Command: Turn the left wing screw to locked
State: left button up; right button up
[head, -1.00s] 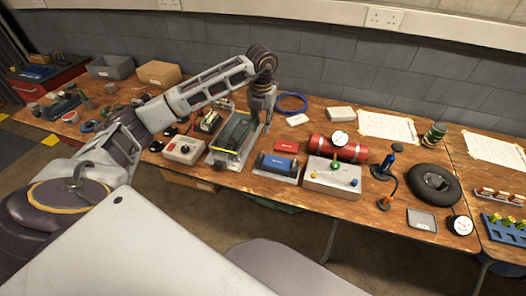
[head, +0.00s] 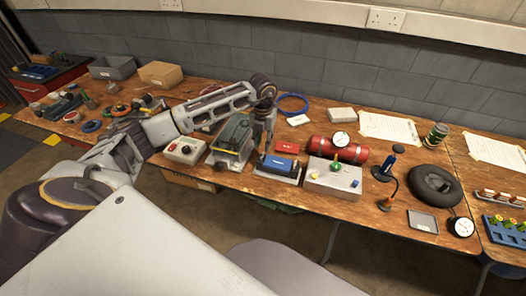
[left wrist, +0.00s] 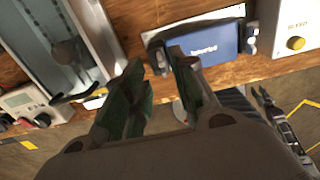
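A blue block (head: 276,163) sits in a pale cradle on the bench; it also shows in the left wrist view (left wrist: 212,42). A small dark fitting, apparently the left wing screw (left wrist: 160,62), is at the cradle's left end in the left wrist view. Its turn position cannot be read. My left gripper (head: 263,146) points down at that left end. In the left wrist view its fingers (left wrist: 158,66) are apart, with the fitting showing between and beyond the tips; contact cannot be told. A jointed part at that view's right edge may be my right gripper (left wrist: 290,122).
A grey-green device in a tray (head: 233,136) and a box with a red knob (head: 184,151) stand left. A pale box with coloured knobs (head: 333,177) is close on the right. A red cylinder (head: 338,149) lies behind it.

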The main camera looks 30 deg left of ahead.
aim_at(262, 156)
pick_arm(q)
jog(key=shift+f, duration=2.8)
pick_arm(e)
jog(key=shift+a, duration=0.9)
jog(key=shift+d, duration=0.1)
pick_arm(q)
jog(key=shift+c, duration=0.5)
grip_shut()
pick_arm(e)
jog(key=shift+d, duration=0.75)
